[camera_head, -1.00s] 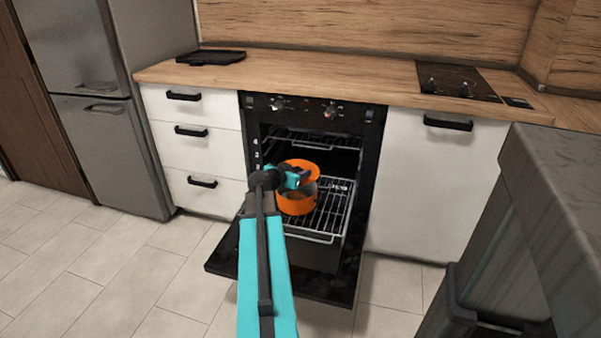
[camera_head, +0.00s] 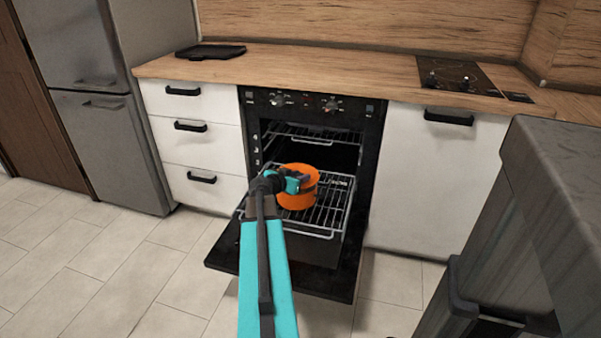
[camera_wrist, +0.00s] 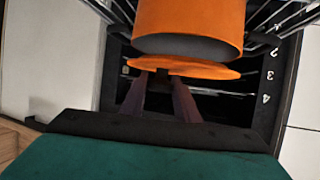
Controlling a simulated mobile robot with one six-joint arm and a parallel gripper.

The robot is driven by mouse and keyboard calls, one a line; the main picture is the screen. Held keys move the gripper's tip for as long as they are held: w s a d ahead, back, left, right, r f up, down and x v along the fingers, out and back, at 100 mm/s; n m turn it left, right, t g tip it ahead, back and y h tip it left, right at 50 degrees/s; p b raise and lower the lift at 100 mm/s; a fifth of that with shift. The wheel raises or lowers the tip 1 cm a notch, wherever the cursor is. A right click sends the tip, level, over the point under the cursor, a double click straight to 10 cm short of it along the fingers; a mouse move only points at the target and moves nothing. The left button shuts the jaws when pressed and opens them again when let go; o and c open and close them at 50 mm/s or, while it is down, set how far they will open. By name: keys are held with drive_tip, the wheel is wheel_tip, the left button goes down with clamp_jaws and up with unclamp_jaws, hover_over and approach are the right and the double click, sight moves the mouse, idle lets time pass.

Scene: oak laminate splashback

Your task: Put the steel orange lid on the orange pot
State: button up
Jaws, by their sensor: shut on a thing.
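The orange pot (camera_head: 298,200) stands on the pulled-out oven rack. The orange lid (camera_head: 298,168) is at the pot's mouth, and in the head view the two overlap closely. My gripper (camera_head: 300,182) is shut on the lid. In the wrist view the fingers (camera_wrist: 160,82) meet at the near edge of the lid (camera_wrist: 190,68). That view appears upside down, with the pot (camera_wrist: 190,18) at the top. A grey band of the pot's opening or inside shows between pot and lid there. Whether the lid touches the rim cannot be told.
The oven door (camera_head: 225,258) is folded down, and the wire rack (camera_head: 330,205) reaches out over it. Another rack is inside the oven. White cabinets (camera_head: 205,155) flank it. A dark grey block (camera_head: 560,200) stands at the right front.

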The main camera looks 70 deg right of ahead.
drive_tip(key=shift+f+b, duration=0.65)
drive_tip(key=shift+b, duration=0.15)
drive_tip(key=shift+a+b, duration=0.1)
drive_tip(key=shift+b, duration=0.5)
idle(0.9)
drive_tip(key=shift+f+b, duration=0.1)
drive_tip(key=shift+b, duration=0.5)
idle(0.9)
drive_tip(key=shift+f+b, duration=0.55)
drive_tip(key=shift+b, duration=0.8)
idle(1.7)
idle(0.3)
drive_tip(key=o, duration=1.3)
drive_tip(key=shift+c, duration=0.2)
drive_tip(key=shift+a, duration=0.1)
